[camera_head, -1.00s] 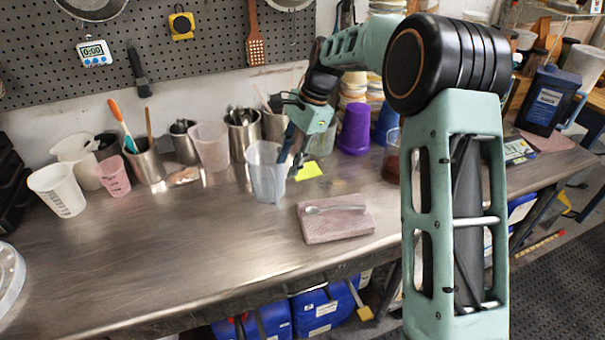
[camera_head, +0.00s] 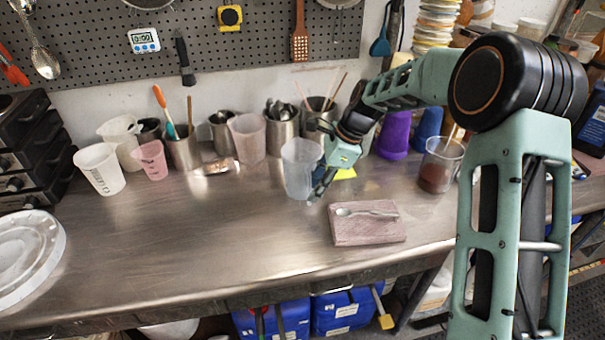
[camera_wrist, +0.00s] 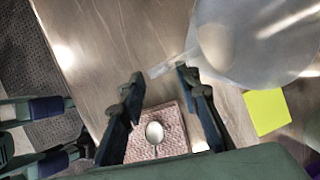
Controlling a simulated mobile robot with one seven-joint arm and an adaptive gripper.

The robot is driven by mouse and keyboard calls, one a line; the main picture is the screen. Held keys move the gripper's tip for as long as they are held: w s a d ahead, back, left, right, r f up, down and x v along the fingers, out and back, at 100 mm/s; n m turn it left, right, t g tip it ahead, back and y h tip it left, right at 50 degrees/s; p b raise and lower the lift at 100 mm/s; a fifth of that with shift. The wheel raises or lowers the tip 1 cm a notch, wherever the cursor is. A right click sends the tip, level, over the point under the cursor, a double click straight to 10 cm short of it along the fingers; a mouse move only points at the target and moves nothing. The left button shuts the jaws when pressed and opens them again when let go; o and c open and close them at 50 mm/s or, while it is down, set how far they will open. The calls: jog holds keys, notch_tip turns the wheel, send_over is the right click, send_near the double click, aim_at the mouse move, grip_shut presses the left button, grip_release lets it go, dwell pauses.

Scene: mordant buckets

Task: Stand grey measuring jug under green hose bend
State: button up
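A translucent greyish measuring jug (camera_head: 298,172) stands upright on the metal bench. In the wrist view the jug (camera_wrist: 255,40) fills the upper right, and a narrow pale part of it, perhaps its handle, reaches toward the gap between my fingers. My gripper (camera_head: 318,190) is at the jug's right side in the head view. In the wrist view my gripper (camera_wrist: 160,73) is open, its two dark fingers apart. I cannot tell whether a finger touches the jug. I see no green hose bend in these frames.
A pinkish board (camera_head: 368,232) with a spoon (camera_head: 365,212) lies right of the jug. A yellow note (camera_wrist: 266,111) lies nearby. A pink beaker (camera_head: 247,138), steel pots and a purple cup (camera_head: 393,135) stand behind.

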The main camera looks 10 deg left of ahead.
aim_at(309, 193)
jog(key=x, duration=0.3)
jog(key=shift+w+a+f, duration=0.1)
jog(key=shift+a, duration=0.1)
grip_shut()
